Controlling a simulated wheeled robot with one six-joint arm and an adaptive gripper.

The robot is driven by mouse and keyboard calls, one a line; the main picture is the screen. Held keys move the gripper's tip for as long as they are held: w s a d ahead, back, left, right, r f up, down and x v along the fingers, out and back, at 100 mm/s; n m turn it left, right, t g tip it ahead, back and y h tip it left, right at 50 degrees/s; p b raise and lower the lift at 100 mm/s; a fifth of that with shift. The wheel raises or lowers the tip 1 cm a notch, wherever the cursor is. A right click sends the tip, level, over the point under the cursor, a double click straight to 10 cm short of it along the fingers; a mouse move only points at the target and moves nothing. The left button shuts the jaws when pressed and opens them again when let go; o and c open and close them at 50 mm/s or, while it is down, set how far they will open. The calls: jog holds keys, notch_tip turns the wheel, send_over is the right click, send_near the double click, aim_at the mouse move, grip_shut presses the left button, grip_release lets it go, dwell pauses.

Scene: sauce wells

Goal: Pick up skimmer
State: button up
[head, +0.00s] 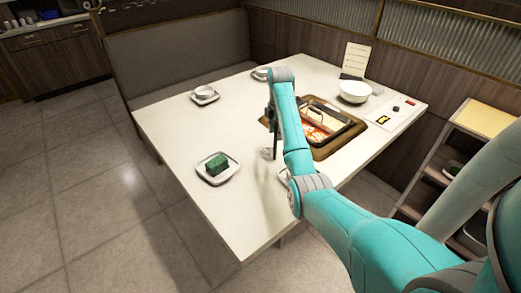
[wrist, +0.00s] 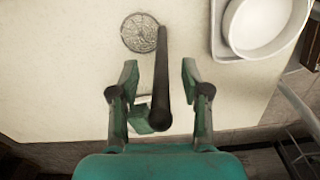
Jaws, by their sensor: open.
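The skimmer has a round patterned metal head (wrist: 139,32) near the top of the wrist view. Its dark handle (wrist: 161,85) runs down the picture between my fingers and widens toward the camera. In the head view the skimmer's head (head: 267,153) is a small grey shape at the table, just below my gripper (head: 272,122). In the wrist view my gripper (wrist: 158,78) is open, with one finger on each side of the handle.
A plate with a green block (head: 217,167) lies to the left. A white bowl (wrist: 258,22) on a tray is at upper right. The table's front left is clear.

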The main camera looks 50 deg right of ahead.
jog(key=shift+f, duration=0.3)
grip_shut()
jog(key=shift+w+r, duration=0.1)
